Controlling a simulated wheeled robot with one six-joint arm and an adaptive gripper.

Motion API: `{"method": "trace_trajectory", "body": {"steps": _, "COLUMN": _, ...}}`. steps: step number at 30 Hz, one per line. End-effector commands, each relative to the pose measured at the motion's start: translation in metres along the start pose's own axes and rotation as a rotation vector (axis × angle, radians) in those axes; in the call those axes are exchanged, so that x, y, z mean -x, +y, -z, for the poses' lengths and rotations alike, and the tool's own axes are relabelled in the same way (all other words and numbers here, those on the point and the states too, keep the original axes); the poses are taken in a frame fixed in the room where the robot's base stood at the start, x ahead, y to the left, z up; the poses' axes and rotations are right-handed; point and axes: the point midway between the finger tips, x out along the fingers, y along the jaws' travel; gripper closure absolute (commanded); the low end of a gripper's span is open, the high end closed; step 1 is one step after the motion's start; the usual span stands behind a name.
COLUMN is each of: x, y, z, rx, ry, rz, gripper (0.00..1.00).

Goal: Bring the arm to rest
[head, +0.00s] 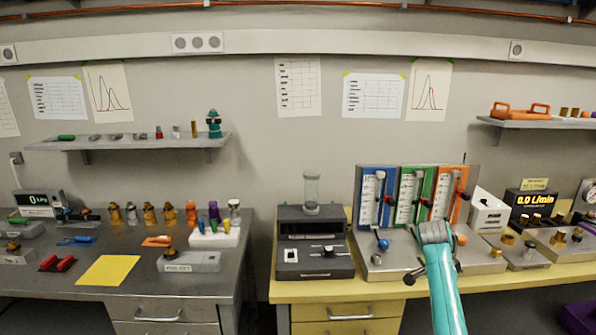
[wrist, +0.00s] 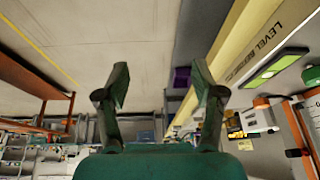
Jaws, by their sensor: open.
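My gripper (wrist: 161,84) shows in the wrist view with its two dark green fingers spread wide apart. Nothing is between the fingers, only open room behind them. In the head view my teal arm (head: 443,280) rises from the bottom right in front of the yellow bench (head: 385,290). Its grey-ended joint stands before the flowmeter panels. The gripper itself cannot be made out in the head view.
Blue (head: 375,195), green (head: 411,195) and orange (head: 448,192) flowmeter panels stand behind my arm. A dark instrument with a glass cylinder (head: 311,190) is left of them. A grey bench (head: 130,290) with small fittings stands at left. A gap separates the benches.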

Motion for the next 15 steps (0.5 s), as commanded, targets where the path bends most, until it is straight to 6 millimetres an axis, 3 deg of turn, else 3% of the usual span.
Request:
{"method": "trace_trajectory", "body": {"steps": 7, "x": -0.068, "y": 0.022, "z": -0.054, "rx": 0.127, "ry": 0.012, "rz": 0.090, "gripper": 0.32}}
{"method": "trace_trajectory", "body": {"steps": 15, "x": -0.140, "y": 0.067, "z": -0.125, "rx": 0.298, "ry": 0.040, "rz": 0.229, "gripper": 0.32}}
